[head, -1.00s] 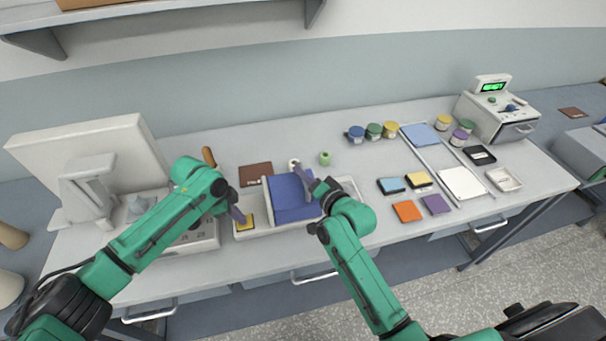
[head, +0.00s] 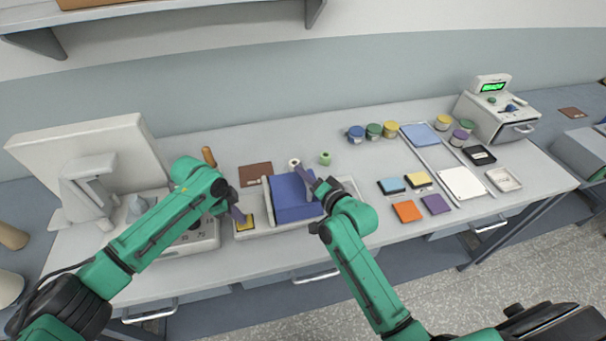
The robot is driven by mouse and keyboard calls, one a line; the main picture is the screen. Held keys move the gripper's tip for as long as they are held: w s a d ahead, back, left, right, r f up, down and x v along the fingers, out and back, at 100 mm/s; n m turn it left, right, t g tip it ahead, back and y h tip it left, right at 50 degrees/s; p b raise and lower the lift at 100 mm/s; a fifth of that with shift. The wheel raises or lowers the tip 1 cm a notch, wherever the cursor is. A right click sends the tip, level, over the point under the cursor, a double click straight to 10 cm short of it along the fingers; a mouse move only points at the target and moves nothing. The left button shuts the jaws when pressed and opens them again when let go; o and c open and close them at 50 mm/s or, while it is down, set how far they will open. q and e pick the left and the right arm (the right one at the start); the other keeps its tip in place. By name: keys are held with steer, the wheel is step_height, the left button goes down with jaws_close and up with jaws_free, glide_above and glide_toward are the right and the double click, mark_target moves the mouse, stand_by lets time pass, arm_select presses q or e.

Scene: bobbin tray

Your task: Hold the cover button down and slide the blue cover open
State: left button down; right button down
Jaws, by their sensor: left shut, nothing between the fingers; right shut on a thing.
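The blue cover (head: 292,208) lies over the middle of a long white tray (head: 262,231) on the bench. My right gripper (head: 304,178) is shut at the cover's upper right edge. It seems to hold the cover there; the gripped part is hidden by the fingers.
A green bobbin (head: 325,158) and a white ring-like one (head: 294,163) stand behind the tray. A brown mat (head: 256,175) lies behind it. A white machine (head: 190,238) stands close on the left. Several jars and coloured pads lie to the right.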

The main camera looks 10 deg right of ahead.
steer(key=d, duration=0.4)
steer(key=shift+d, duration=0.15)
steer(key=c, duration=0.8)
jaws_free()
steer(key=v, duration=1.2)
arm_select(q)
steer(key=shift+r, duration=0.85)
step_height(320, 180, up, 9)
stand_by(0.4)
